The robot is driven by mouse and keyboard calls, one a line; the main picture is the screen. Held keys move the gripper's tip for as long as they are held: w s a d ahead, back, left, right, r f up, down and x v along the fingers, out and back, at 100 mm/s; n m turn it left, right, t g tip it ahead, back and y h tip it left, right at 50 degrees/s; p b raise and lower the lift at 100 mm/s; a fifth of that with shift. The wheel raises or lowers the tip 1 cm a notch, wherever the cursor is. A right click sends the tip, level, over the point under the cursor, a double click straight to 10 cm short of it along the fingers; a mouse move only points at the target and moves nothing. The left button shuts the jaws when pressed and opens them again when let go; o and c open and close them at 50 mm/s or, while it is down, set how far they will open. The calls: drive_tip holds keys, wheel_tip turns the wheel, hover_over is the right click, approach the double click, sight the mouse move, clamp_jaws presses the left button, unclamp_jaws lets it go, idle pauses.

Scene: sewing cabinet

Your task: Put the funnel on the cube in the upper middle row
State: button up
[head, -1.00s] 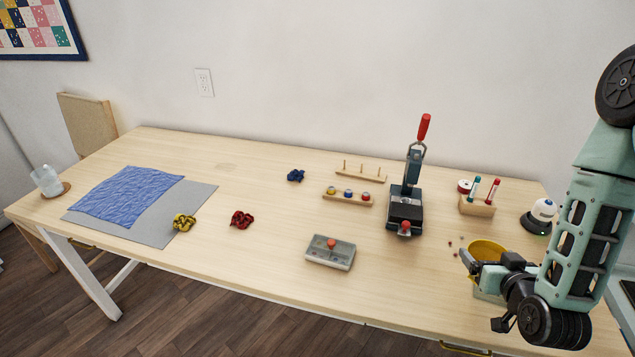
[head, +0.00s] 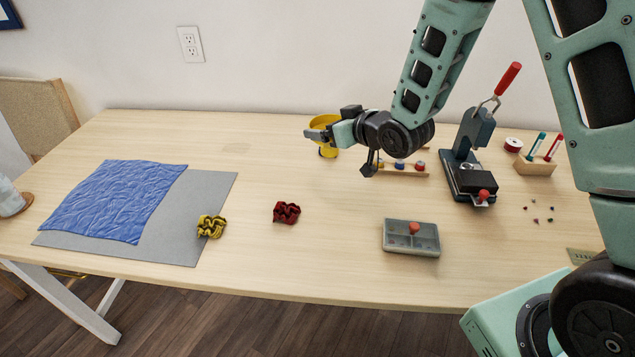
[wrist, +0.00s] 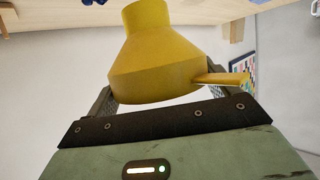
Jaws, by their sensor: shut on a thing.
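My gripper (head: 318,134) is shut on the yellow funnel (head: 325,122) and holds it over the back middle of the table. In the wrist view the funnel (wrist: 155,70) fills the space between the fingers, its wide end toward the gripper body and its handle tab to the right. In the head view its wide part is up and its narrower end points down. I cannot make out any cube; the gripper and forearm hide part of the table behind them.
A rack with spools (head: 400,167) stands right of my gripper, partly covered. A press with a red lever (head: 472,160), a grey compartment box (head: 411,237) and a tube block (head: 536,165) stand to the right. Red (head: 286,212) and yellow (head: 211,226) scrunchies lie in front. The back left is clear.

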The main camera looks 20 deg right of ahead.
wheel_tip(320, 180, down, 10)
drive_tip(key=shift+r, duration=0.2)
drive_tip(key=shift+f, duration=0.1)
idle(0.3)
drive_tip(key=o, duration=0.7)
